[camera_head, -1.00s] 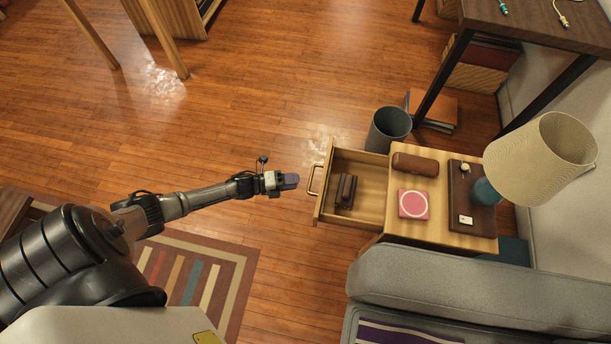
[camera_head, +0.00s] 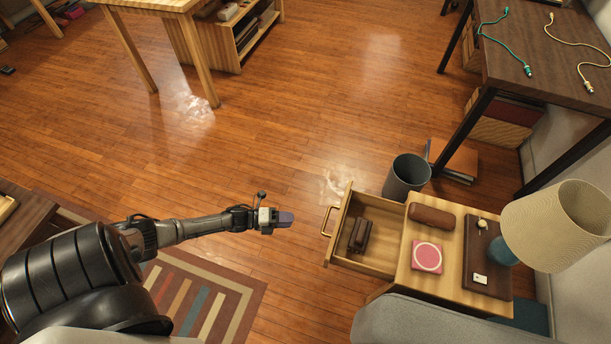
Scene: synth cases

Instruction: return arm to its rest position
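My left arm reaches in from the lower left, stretched out over the wooden floor. Its gripper (camera_head: 284,219) points right, a short way left of the open drawer (camera_head: 374,234) and apart from its handle. The gripper is small and seen from above, so I cannot tell whether its fingers are open or shut. My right gripper is not in view.
The drawer holds dark brown objects (camera_head: 360,235). Its nightstand (camera_head: 451,244) carries a brown case (camera_head: 431,215), a pink box (camera_head: 427,257), a dark tray (camera_head: 503,258) and a lamp (camera_head: 556,226). A bin (camera_head: 407,177) stands behind. Open floor lies beyond my arm.

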